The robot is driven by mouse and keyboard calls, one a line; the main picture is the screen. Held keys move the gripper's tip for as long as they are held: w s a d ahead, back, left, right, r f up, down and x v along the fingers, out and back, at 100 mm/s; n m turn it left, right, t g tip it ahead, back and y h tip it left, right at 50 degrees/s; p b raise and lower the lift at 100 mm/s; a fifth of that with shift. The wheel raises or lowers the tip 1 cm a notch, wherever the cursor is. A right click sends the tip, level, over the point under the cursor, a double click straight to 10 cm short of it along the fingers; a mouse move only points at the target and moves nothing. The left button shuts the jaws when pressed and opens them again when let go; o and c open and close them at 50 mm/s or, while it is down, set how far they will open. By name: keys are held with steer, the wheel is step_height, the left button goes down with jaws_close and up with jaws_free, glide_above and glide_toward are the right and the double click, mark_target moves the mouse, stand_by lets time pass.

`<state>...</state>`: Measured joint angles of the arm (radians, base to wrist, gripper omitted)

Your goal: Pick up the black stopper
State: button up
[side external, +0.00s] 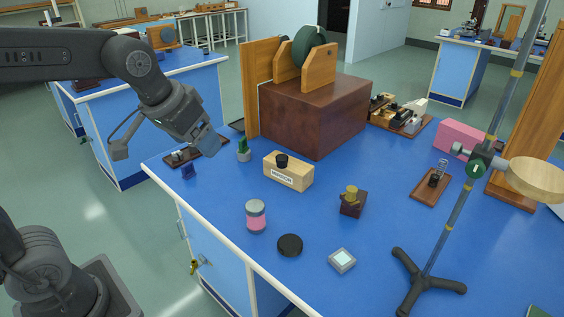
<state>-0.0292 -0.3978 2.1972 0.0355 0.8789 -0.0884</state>
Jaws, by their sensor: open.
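A round, flat black disc (290,245), which looks like the black stopper, lies on the blue bench top (330,215) near its front edge. My gripper (207,145) is above the bench's left corner, up and to the left of the disc and well apart from it. It points down and to the right. It is open, and nothing shows between its fingers, though the gap is hard to see from this side.
A pink jar with a grey lid (256,217) stands just left of the disc, and a small grey square piece (342,260) lies to its right. Behind are a labelled wooden block with a black knob (289,172), a brown block with a brass top (352,202) and a large brown box (315,118). A tripod stand (428,285) is at right.

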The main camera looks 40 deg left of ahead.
steer(key=w+a+f+n, duration=0.1)
steer(key=w+a, duration=0.1)
steer(key=w, duration=1)
steer(key=n+g+y, duration=0.1)
steer(key=n, duration=0.1)
glide_toward(282, 157)
steer(key=shift+x, duration=5.1)
steer(key=c, duration=1.1)
steer(key=shift+o, duration=0.2)
